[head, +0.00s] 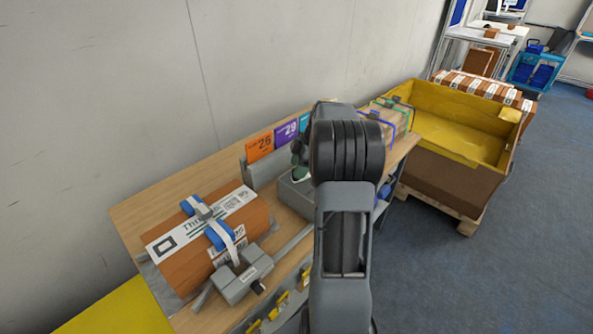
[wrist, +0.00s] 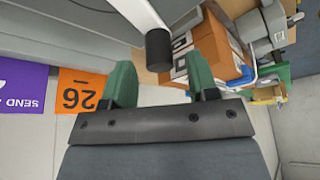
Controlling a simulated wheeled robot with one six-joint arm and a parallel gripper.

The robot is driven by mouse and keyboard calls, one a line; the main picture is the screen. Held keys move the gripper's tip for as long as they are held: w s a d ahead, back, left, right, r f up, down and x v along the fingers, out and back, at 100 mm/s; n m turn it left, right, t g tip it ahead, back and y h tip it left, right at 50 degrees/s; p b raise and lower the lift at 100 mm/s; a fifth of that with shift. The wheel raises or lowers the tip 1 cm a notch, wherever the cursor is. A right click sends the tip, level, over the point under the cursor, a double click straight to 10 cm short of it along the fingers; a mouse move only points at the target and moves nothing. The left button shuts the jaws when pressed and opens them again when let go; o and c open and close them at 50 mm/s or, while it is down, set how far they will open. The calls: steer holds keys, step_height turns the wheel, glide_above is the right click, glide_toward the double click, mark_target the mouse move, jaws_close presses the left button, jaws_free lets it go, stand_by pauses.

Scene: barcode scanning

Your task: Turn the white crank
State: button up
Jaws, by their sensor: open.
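The white crank (wrist: 142,12) shows in the wrist view as a pale bar coming down from the top edge. It ends in a dark cylindrical knob (wrist: 158,50). My gripper (wrist: 158,68) is open, with its two green fingers apart. In the picture the knob lies between the fingertips; I cannot tell whether they touch it. In the head view my gripper (head: 298,158) is mostly hidden behind my arm, over a grey box (head: 296,192). The crank is not clear there.
An orange-brown parcel (head: 176,267) with a white label and blue-white strap lies on the wooden table (head: 136,212) at left, beside a grey clamp. Orange (head: 260,146) and purple number signs stand along the back.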

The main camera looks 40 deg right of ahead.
steer(key=shift+x, duration=1.05)
jaws_close()
